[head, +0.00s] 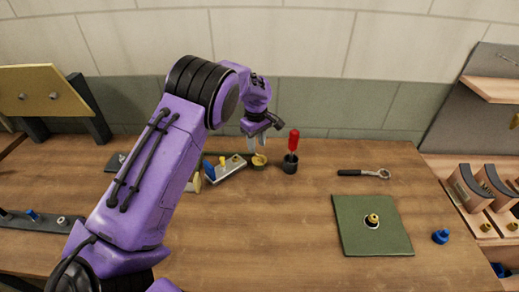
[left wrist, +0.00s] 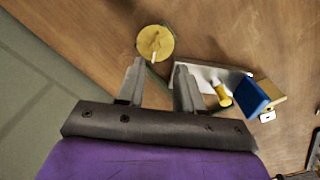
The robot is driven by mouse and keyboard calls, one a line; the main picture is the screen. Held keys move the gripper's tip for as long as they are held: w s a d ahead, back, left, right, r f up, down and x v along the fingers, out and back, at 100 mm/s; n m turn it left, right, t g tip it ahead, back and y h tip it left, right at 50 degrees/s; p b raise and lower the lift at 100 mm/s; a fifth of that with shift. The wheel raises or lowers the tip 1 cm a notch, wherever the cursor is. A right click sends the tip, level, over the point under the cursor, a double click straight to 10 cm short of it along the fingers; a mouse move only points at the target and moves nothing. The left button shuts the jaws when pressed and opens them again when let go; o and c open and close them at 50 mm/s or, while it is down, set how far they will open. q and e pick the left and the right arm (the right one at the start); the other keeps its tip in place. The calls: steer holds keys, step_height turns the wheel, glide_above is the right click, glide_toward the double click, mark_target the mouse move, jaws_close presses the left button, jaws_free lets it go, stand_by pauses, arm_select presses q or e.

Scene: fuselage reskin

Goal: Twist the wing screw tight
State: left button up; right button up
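My left gripper (head: 257,144) hangs over the back of the table, fingers pointing down. In the left wrist view the gripper (left wrist: 160,70) is open, with an empty gap between its fingers. Just beyond the fingertips lies a round yellow dish (left wrist: 156,43) with a small pale piece on it; the dish also shows in the head view (head: 259,160). Beside it is a grey metal plate (left wrist: 200,75) with a yellow knobbed part (left wrist: 223,95) and a blue block (left wrist: 251,96). I cannot tell for sure which part is the wing screw. My right gripper is not in view.
A black cup (head: 290,165) with a red-handled tool (head: 293,140) stands right of the gripper. The table's middle front is clear.

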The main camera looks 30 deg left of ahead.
mark_target(258, 157)
arm_select(q)
steer(key=f, duration=0.3)
steer(key=w+f+p, duration=0.1)
steer(key=f, duration=0.2)
steer(key=shift+w, duration=0.2)
steer(key=shift+s+r, duration=0.25)
steer(key=shift+s, duration=0.15)
steer(key=shift+c, duration=0.3)
steer(key=c, duration=0.5)
jaws_close()
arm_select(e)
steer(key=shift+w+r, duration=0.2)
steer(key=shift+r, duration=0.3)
arm_select(q)
steer(key=shift+m, duration=0.3)
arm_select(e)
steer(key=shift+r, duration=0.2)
arm_select(q)
steer(key=m+p, duration=0.1)
steer(key=m, duration=0.2)
steer(key=shift+w+d, duration=0.1)
steer(key=m, duration=0.4)
steer(key=shift+d+f+m, duration=0.1)
steer(key=shift+f+m, duration=0.05)
steer(key=shift+m, duration=0.15)
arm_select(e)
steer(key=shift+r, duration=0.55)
